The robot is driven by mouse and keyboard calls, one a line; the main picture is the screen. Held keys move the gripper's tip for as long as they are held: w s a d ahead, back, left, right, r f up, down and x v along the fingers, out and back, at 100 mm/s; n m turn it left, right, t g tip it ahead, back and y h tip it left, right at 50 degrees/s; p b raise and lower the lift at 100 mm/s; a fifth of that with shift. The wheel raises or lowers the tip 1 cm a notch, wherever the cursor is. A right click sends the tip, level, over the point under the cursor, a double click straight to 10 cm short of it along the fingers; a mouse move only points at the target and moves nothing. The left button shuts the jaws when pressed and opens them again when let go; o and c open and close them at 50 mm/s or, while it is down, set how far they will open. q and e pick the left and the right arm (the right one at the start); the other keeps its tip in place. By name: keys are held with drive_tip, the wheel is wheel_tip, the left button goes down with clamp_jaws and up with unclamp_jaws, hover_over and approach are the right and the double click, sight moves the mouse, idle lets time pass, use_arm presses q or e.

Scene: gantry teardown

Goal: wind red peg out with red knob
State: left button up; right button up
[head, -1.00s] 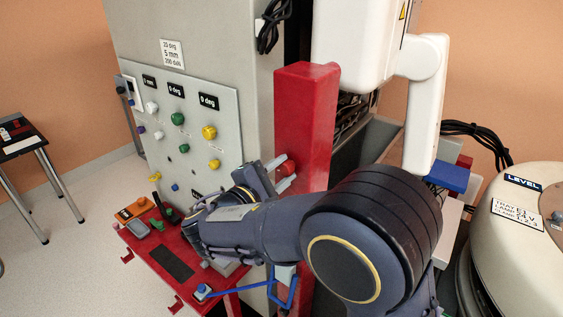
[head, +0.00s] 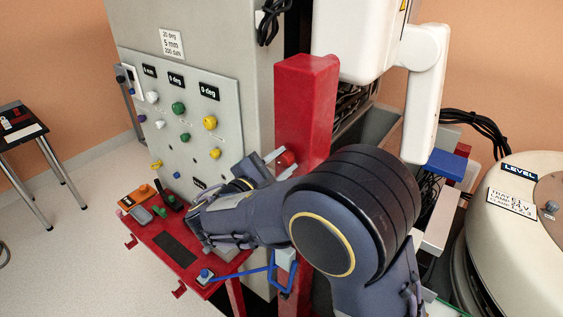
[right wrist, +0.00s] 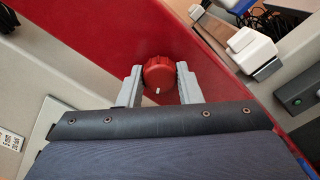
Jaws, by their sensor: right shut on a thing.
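The red knob (head: 287,160) sticks out of the face of a tall red post (head: 303,105). In the right wrist view the knob (right wrist: 159,72) is round and ridged, with a small white mark low on its front. My right gripper (head: 280,161) is shut on it, one grey finger on each side; this also shows in the right wrist view (right wrist: 160,82). I cannot make out the red peg in either view. My left gripper is not in view.
A grey cabinet panel (head: 195,105) with coloured knobs stands left of the post. A red shelf (head: 210,272) with small devices sits below it. A white machine arm (head: 423,100) hangs right of the post, and a cream drum (head: 500,255) stands far right.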

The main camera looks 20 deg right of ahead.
drive_tip(key=o, duration=1)
drive_tip(key=shift+c, duration=0.2)
drive_tip(key=b+v, duration=0.2)
drive_tip(key=v, duration=0.6)
